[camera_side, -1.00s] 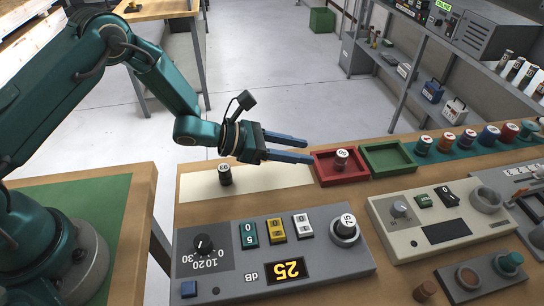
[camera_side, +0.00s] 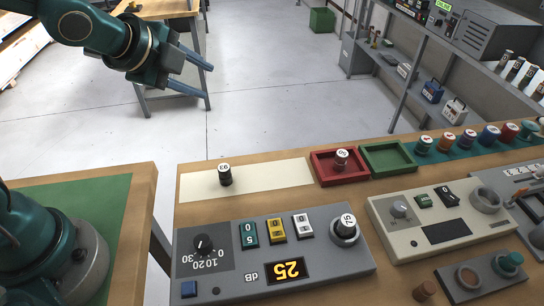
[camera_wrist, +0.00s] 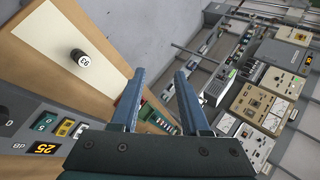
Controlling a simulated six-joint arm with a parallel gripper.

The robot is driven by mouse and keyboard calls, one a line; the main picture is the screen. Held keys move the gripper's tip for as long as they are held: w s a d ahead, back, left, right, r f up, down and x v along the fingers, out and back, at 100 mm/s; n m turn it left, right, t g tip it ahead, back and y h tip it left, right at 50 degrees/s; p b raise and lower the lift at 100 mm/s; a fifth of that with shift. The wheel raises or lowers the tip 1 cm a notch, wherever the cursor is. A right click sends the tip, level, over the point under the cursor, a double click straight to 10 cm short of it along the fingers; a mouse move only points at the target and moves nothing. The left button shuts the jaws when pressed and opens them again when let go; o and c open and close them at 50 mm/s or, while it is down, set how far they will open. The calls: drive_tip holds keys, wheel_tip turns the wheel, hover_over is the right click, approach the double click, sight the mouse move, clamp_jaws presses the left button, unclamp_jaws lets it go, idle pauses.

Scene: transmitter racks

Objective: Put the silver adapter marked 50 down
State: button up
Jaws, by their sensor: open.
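The silver adapter (camera_side: 341,158) with a white marked top stands upright in the red tray (camera_side: 322,177); its number is too small to read surely. My gripper (camera_side: 209,84) is raised well above and to the left of it, over the floor beyond the bench in the side view. The jaws are open and empty; the wrist view also shows both fingers apart with nothing between them (camera_wrist: 159,71). In the wrist view the fingers hide most of the tray area, and I cannot make out the adapter there.
A black adapter (camera_side: 225,175) stands on the cream strip (camera_side: 285,176). An empty green tray (camera_side: 388,172) adjoins the red one. A grey unit (camera_side: 225,225) showing 25 holds an adapter marked 75 (camera_side: 345,228).

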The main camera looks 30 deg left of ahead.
drive_tip(key=s+d+n+g, duration=0.1)
drive_tip(key=s+n+g, duration=0.2)
drive_tip(key=s+n, duration=1.3)
drive_tip(key=shift+s+d+f+g+h, duration=0.15)
drive_tip(key=shift+s+d+g+h, duration=0.1)
drive_tip(key=shift+s+g+h, duration=0.25)
